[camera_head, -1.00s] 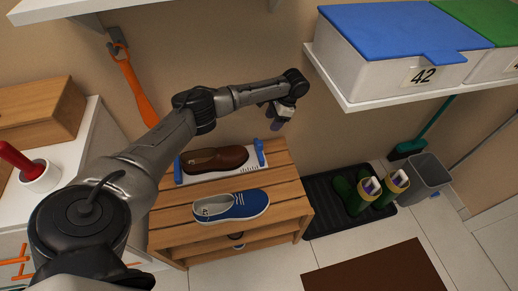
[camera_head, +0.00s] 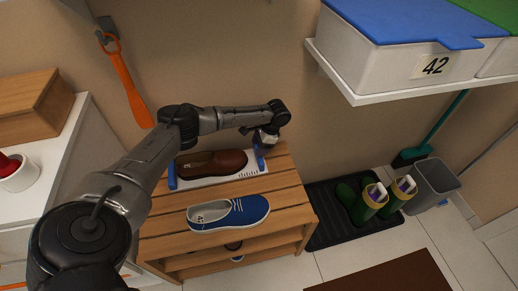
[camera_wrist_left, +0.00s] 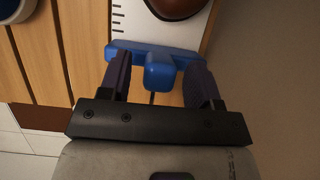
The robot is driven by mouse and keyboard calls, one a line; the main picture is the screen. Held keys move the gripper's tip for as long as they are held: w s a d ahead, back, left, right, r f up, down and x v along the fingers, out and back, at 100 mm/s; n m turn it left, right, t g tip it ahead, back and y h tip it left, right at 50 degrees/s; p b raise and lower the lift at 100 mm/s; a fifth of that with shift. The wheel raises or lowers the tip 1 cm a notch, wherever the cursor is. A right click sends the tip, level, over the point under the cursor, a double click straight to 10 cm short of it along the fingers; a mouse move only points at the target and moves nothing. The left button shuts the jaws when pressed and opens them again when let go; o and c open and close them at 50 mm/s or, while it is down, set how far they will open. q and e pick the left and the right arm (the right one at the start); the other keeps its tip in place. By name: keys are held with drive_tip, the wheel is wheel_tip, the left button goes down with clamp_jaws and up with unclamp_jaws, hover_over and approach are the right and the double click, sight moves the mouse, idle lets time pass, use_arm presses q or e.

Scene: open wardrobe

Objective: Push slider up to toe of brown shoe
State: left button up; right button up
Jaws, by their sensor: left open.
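The brown shoe (camera_head: 212,164) lies on a white measuring board (camera_head: 222,181) with dark marks, its toe to the right. The blue slider (camera_head: 261,164) stands at the board's right end, just beyond the toe. In the left wrist view, a strip of bare board separates the slider's crossbar (camera_wrist_left: 125,48) from the shoe toe (camera_wrist_left: 178,6). My left gripper (camera_head: 264,150) is low over the slider. It is open, with its dark fingers on either side of the slider's blue knob (camera_wrist_left: 159,72); contact cannot be told. My right gripper is not in view.
The board rests on a slatted wooden rack (camera_head: 285,197). A blue shoe (camera_head: 228,213) lies in front of it. A white shelf (camera_head: 400,88) with a lidded box (camera_head: 395,55) juts out at the upper right. The wall is close behind the rack.

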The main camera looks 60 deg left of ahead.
use_arm(q)
drive_tip(key=shift+s+f, duration=0.1)
drive_tip(key=shift+f, duration=0.1)
drive_tip(key=shift+c, duration=0.2)
clamp_jaws()
idle(0.4)
